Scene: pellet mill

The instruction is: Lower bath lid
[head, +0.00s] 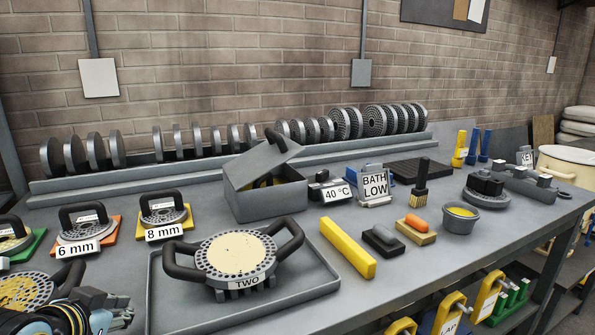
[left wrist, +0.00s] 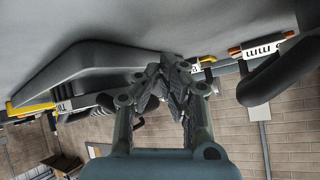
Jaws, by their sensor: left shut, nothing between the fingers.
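The bath (head: 268,200) is a grey box at the middle of the bench in the head view. Its lid (head: 262,163) is raised and tilted, with a dark handle (head: 276,138) at its upper edge. Something yellowish shows inside. My left gripper (head: 112,312) is at the bottom left corner of the head view, well away from the lid. Its fingers (left wrist: 172,80) are shut and empty in the left wrist view. My right gripper is not in view.
A tray (head: 318,283) with a two-handled die labelled TWO (head: 238,260) lies in front of the bath. Die plates marked 6 mm (head: 78,247) and 8 mm (head: 164,232) stand left. A 40 °C sign (head: 337,193) and BATH LOW sign (head: 375,186) stand right. A yellow bar (head: 347,247) lies nearby.

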